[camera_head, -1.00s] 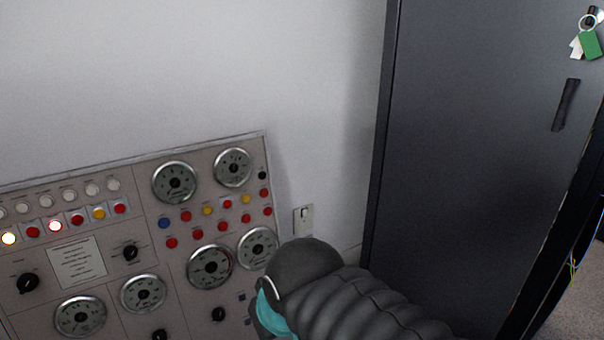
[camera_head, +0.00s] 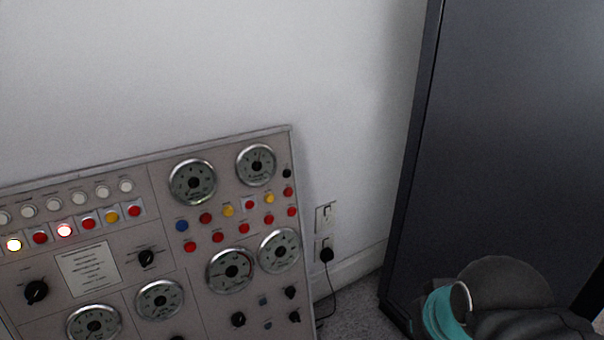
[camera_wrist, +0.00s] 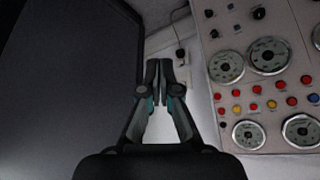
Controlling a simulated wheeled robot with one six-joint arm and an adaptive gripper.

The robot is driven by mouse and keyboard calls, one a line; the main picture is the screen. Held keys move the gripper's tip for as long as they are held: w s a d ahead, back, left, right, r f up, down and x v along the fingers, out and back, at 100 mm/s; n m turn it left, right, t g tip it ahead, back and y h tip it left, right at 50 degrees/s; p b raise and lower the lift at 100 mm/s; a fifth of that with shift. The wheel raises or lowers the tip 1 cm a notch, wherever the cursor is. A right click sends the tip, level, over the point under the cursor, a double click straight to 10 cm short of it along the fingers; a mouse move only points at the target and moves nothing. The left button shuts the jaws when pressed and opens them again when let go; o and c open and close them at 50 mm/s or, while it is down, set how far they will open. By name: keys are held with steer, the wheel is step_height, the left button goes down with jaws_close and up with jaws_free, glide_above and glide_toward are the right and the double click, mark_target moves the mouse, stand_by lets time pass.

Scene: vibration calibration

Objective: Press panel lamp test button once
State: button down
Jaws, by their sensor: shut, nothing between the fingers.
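The grey control panel (camera_head: 120,215) leans at the lower left of the head view, with gauges, knobs, lamps and coloured buttons. It shows upside down at the right of the wrist view (camera_wrist: 288,30). Its labels are too small to read, so I cannot tell which button is the lamp test. A blue button (camera_head: 182,226), a small black one (camera_head: 287,173) and several red and yellow ones (camera_head: 229,210) are visible. My gripper (camera_wrist: 160,66) is shut and empty, apart from the panel, to its left in the wrist view. Its fingers are hidden in the head view.
A dark cabinet (camera_head: 500,120) stands at the right of the head view, behind my arm. A wall socket (camera_head: 325,218) with a black plug (camera_head: 327,254) and cable sits between panel and cabinet. The white wall (camera_head: 210,70) above the panel is bare.

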mark_target(288, 174)
steer(key=shift+w+r, duration=0.1)
steer(key=shift+w, duration=0.05)
steer(key=w+a+r+y, duration=0.1)
steer(key=w+a, duration=0.4)
steer(key=w, duration=0.6)
steer(key=w+a+r+m+y+p, duration=0.1)
steer(key=w+a, duration=0.5)
steer(key=w, duration=0.5)
steer(key=w+a+r+y, duration=0.1)
steer(key=w+a, duration=0.4)
steer(key=w, duration=0.5)
steer(key=shift+w+a+r+m, duration=0.3)
steer(key=shift+w+r, duration=0.1)
steer(key=shift+r, duration=0.2)
steer(key=w+a+f+p, duration=0.1)
steer(key=w+a+p, duration=0.2)
steer(key=w, duration=0.4)
steer(key=shift+a+f, duration=0.4)
steer(key=shift+a, duration=0.5)
steer(key=shift+w+a, duration=0.1)
steer(key=shift+w, duration=0.1)
steer(key=shift+w+a, duration=0.15)
